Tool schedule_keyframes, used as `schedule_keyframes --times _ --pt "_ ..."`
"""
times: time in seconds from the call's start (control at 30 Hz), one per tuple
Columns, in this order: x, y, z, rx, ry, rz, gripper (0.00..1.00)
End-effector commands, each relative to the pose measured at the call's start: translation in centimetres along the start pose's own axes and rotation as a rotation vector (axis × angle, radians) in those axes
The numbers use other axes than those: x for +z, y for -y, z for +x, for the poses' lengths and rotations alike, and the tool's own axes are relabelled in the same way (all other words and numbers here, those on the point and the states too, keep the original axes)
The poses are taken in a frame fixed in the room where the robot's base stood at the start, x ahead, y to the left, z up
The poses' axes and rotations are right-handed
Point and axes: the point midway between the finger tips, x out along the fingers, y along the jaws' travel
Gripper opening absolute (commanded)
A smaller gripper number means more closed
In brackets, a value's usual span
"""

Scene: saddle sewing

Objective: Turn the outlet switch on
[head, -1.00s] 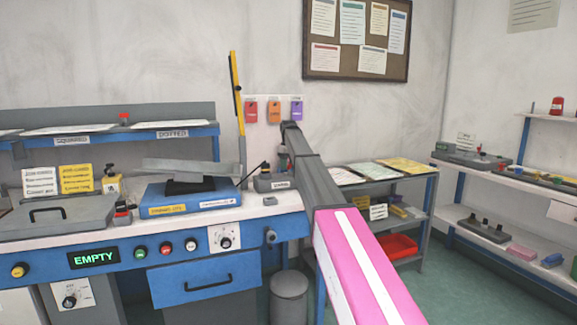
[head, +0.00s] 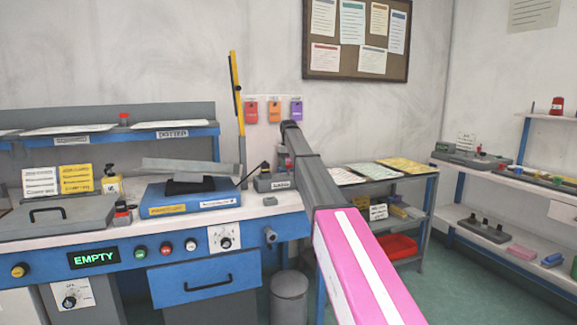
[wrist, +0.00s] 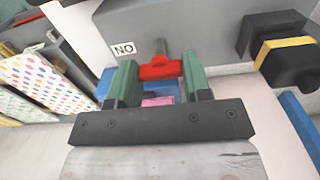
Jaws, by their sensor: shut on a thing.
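The outlet is a grey box, seen close up in the wrist view (wrist: 205,25) and probably as the small grey box (head: 264,184) at the bench's right end in the head view. Its red switch (wrist: 159,68) sits on the face beside a white label that reads as "NO" in this view (wrist: 124,49). My gripper (wrist: 160,80) is shut on the red switch, with one green finger at each end of it. The head view does not show my fingers, hidden behind my arm. The switch's exact position cannot be told.
A black plug with a yellow band (wrist: 282,50) stands out from the box at the right of the wrist view. A blue machine (head: 190,197) is left of the box on the bench. A yellow-edged upright (head: 238,95) and hanging tags (head: 274,112) stand behind.

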Motion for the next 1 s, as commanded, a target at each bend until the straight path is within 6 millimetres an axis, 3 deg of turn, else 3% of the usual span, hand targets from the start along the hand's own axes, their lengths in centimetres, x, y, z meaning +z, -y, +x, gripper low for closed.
schedule_keyframes --times 0.1,0.13,0.2,0.67,1.0 --pt "0.0 0.0 -0.1 0.000 0.000 0.002 0.21" --pt "0.0 0.0 -0.1 0.000 0.000 0.002 0.51" --pt "0.0 0.0 -0.1 0.000 0.000 0.001 0.70" --pt "0.0 0.0 -0.8 0.000 0.000 0.000 0.70" --pt "-0.1 0.0 -6.1 0.000 -0.001 0.000 0.70"
